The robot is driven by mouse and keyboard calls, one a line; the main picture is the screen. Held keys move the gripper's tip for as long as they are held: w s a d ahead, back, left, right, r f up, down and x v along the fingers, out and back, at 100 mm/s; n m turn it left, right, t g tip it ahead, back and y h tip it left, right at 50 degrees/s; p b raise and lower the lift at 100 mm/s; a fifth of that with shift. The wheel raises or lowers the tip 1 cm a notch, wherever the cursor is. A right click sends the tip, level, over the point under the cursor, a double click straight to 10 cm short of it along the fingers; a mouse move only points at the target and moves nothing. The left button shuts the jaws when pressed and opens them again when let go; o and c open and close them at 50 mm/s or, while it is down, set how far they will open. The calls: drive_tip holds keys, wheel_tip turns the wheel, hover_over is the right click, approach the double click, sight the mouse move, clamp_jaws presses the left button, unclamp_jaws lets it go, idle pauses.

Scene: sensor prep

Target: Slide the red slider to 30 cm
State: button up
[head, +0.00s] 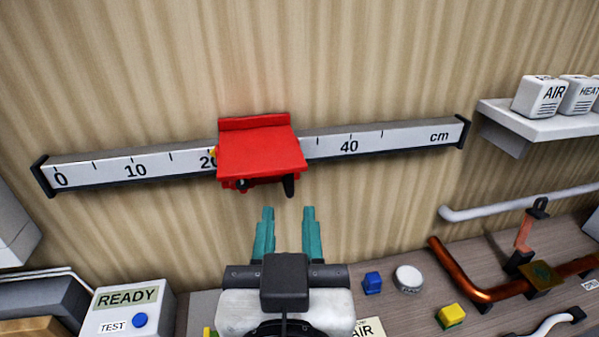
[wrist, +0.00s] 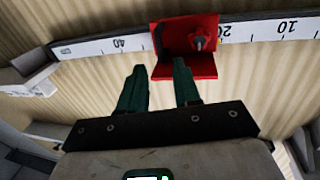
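The red slider (head: 260,152) sits on the white ruler rail (head: 140,172) on the wall. In the head view it covers the scale between the 20 mark and a tick short of 40, and the 30 label is hidden behind it. A dark peg shows under its lower right edge. In the wrist view the red slider (wrist: 186,48) shows its underside with a dark knob, between the 40 and 20 labels. My gripper (head: 288,212) is below the slider with two teal fingers spread apart and nothing between them. The fingers also show in the wrist view (wrist: 160,75).
A white shelf (head: 545,125) with AIR and HEAT boxes is right of the rail. Below lie a READY box (head: 128,305), a blue cube (head: 372,283), a white round cap (head: 408,279), a yellow block (head: 451,316) and a copper pipe (head: 460,272). The wall around the slider is clear.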

sight(290, 185)
drive_tip(key=w, duration=0.5)
drive_tip(key=w+p, duration=0.1)
drive_tip(key=w, duration=0.2)
drive_tip(key=shift+w+a, duration=0.25)
drive_tip(key=shift+a, duration=0.1)
drive_tip(key=shift+f, duration=0.1)
clamp_jaws()
